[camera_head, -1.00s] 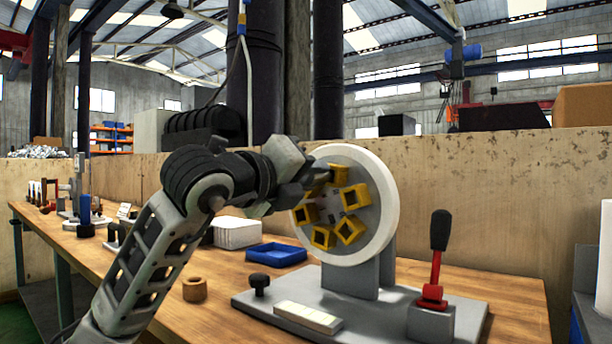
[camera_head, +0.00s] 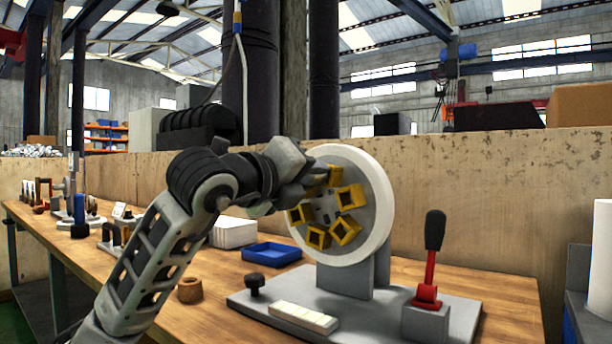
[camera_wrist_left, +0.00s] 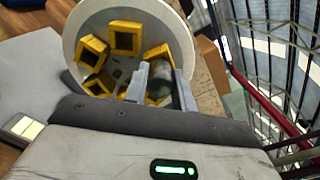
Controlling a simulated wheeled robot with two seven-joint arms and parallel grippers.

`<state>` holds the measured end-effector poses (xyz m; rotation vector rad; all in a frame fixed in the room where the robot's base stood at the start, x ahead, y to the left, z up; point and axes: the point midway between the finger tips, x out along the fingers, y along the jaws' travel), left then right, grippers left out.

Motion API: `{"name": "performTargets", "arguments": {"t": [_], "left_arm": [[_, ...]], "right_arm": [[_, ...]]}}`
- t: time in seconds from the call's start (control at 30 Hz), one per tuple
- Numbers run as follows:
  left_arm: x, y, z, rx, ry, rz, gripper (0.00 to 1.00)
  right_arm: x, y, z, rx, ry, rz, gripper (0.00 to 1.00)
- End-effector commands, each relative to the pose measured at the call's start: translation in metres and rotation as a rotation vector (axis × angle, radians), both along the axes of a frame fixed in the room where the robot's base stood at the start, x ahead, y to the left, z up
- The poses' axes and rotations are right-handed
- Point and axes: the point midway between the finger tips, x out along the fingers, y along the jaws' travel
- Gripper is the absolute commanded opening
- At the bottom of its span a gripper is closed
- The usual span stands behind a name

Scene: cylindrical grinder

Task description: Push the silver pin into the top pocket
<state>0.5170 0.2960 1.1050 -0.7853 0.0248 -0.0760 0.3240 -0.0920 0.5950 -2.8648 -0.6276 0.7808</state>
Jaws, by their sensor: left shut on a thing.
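A round white-rimmed grey disc (camera_head: 377,205) stands upright on a grey base and carries several yellow square pockets in a ring. The top pocket (camera_head: 335,174) is at the upper part of the ring, partly covered by my left gripper (camera_head: 314,180). The left wrist view shows my left gripper (camera_wrist_left: 160,88) with its two fingers close to the disc face, shut on the silver pin (camera_wrist_left: 160,90), a greyish cylinder. A yellow pocket (camera_wrist_left: 157,53) is just beyond the fingertips. How deep the pin is in the pocket is hidden. My right gripper is not in view.
A red lever with a black handle (camera_head: 434,235) rises at the base's right. A beige wall (camera_head: 470,190) stands behind.

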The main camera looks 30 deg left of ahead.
Motion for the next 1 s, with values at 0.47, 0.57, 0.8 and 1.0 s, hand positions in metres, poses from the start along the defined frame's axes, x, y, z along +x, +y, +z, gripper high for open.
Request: {"name": "performTargets", "arguments": {"t": [0.47, 0.57, 0.8, 1.0], "left_arm": [[0.010, -0.001, 0.000, -0.001, 0.000, -0.001, 0.03], [0.011, -0.001, 0.000, -0.001, -0.001, -0.001, 0.03], [0.011, -0.001, 0.000, 0.000, -0.001, -0.001, 0.51], [0.011, -0.001, 0.000, 0.000, -0.001, -0.001, 0.51]], "right_arm": [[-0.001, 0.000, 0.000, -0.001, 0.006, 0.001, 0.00], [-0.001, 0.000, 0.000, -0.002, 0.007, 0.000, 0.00], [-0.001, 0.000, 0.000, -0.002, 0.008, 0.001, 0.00], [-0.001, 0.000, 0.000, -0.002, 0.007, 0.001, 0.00]]}}
